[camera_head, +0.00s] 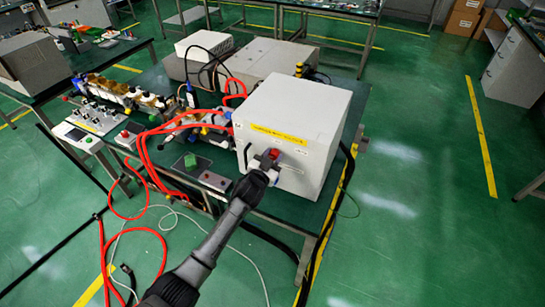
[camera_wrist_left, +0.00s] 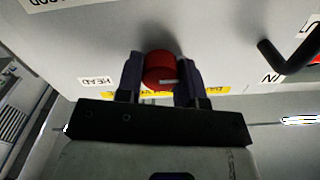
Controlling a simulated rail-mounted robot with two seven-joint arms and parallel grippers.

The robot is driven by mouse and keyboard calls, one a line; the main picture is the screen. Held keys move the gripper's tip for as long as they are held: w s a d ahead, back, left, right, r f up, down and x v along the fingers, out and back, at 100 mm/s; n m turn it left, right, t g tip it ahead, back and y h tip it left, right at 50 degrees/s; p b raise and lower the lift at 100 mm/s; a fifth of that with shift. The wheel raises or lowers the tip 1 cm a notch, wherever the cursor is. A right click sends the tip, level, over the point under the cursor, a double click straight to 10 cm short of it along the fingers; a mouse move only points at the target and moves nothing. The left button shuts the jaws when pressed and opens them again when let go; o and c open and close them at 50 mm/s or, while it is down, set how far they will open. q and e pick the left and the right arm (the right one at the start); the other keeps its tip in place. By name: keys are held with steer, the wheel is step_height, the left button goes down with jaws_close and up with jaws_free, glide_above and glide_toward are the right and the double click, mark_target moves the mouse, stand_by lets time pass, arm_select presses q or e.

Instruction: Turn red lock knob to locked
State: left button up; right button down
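The red lock knob (camera_head: 274,153) is on the front face of the white box (camera_head: 310,120), below its yellow label. In the left wrist view the round red knob (camera_wrist_left: 160,68) shows a short pale mark on its lower right part. My left gripper (camera_head: 267,161) is at the box front, and its two dark fingers (camera_wrist_left: 161,75) stand on either side of the knob, seemingly against it. The printed words around the knob are partly covered by the fingers. My right gripper is in neither view.
A black hooked handle (camera_wrist_left: 285,60) is right of the knob in the wrist view. Red hoses (camera_head: 150,150) and small devices crowd the bench left of the box. The floor (camera_head: 420,200) at right is clear.

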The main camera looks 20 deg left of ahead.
arm_select(q)
steer(key=c, duration=0.4)
steer(key=shift+m, duration=0.3)
steer(key=m, duration=0.2)
steer(key=shift+m, duration=0.4)
steer(key=m, duration=0.4)
steer(key=shift+m+p, duration=0.3)
steer(key=shift+p, duration=0.05)
steer(key=m, duration=0.5)
steer(key=shift+m, duration=2.4)
